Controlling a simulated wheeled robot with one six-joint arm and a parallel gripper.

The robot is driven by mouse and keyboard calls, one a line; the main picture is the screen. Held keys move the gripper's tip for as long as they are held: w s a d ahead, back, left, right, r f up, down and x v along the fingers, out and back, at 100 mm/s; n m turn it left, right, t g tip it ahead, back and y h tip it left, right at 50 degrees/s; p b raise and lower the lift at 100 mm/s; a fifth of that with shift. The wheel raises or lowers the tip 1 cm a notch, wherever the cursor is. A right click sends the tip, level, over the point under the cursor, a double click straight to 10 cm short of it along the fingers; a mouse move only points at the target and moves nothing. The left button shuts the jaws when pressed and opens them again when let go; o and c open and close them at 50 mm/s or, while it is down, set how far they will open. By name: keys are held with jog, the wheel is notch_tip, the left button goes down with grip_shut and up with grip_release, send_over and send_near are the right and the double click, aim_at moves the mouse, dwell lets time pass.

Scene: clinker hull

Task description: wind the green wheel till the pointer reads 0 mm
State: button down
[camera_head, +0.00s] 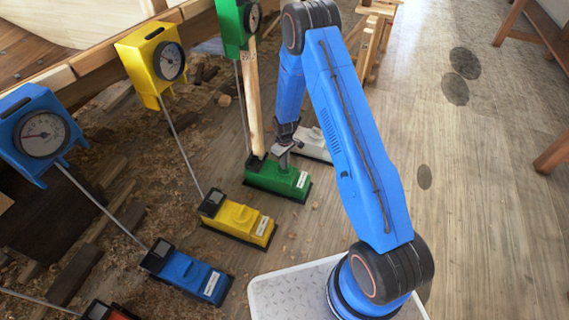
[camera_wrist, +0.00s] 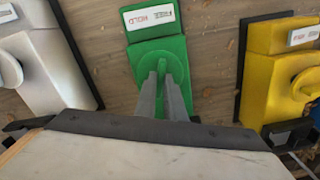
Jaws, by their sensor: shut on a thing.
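The green base box (camera_head: 283,178) stands on the floor, with the green gauge (camera_head: 240,22) above it on a rod. The gauge's dial (camera_head: 254,18) is at the top edge of the head view, too small to read. In the wrist view the round green wheel (camera_wrist: 141,63) sits on the green box. My gripper (camera_wrist: 162,68) is shut on the wheel's raised grip, which the fingers mostly hide. In the head view my gripper (camera_head: 284,148) reaches down to the green box from above. The wheel is hard to make out there.
Yellow (camera_head: 238,218) and blue (camera_head: 188,274) boxes with matching gauges (camera_head: 152,62) stand to the left, and a white box (camera_head: 312,144) stands beyond the green one. Open floor lies to the right.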

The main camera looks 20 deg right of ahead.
jog(key=shift+m, duration=1)
jog(key=c, duration=1.8)
grip_release()
jog(key=shift+c, duration=0.2)
notch_tip(320, 180, up, 17)
jog(key=shift+r, duration=0.2)
